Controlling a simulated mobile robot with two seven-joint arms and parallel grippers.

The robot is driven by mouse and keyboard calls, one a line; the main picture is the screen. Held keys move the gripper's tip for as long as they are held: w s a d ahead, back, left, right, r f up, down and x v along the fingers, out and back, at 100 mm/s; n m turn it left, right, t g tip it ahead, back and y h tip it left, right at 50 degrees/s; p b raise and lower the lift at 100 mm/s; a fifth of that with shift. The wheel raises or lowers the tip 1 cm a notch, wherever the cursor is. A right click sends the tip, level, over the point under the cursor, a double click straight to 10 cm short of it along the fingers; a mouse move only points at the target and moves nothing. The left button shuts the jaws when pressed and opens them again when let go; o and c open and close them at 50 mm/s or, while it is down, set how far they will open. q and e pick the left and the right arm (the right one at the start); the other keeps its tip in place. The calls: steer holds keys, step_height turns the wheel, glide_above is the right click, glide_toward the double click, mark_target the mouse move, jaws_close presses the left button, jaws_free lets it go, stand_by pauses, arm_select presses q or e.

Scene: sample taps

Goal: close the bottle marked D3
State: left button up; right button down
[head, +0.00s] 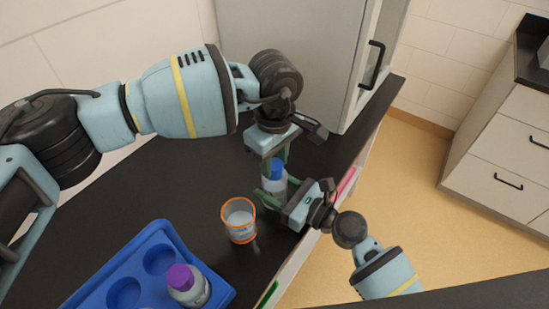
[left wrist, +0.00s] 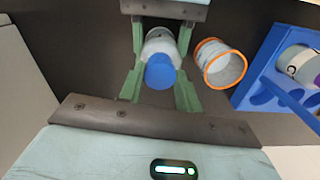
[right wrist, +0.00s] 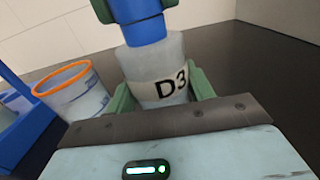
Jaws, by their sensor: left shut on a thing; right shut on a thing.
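The bottle marked D3 (right wrist: 165,80) is a clear bottle with a white label, upright near the counter's right edge. My right gripper (head: 272,195) is shut around its body, and the label faces the right wrist camera. The blue cap (left wrist: 160,72) is at the bottle's mouth; it also shows in the head view (head: 276,168). My left gripper (head: 273,160) comes from above and is shut on the blue cap. The cap meets the bottle top in the right wrist view, but whether it is screwed tight cannot be told.
A clear cup with an orange rim (head: 240,220) stands close left of the bottle. A blue rack (head: 215,294) with a purple-capped bottle (head: 188,285) is at the front left. A fridge (head: 290,45) stands behind. The dark counter (head: 130,205) is bare at left.

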arm_select(q)
steer(key=o, duration=1.2)
steer(key=shift+c, duration=0.2)
step_height(320, 180, up, 12)
arm_select(e)
steer(key=shift+c, duration=2.4)
jaws_free()
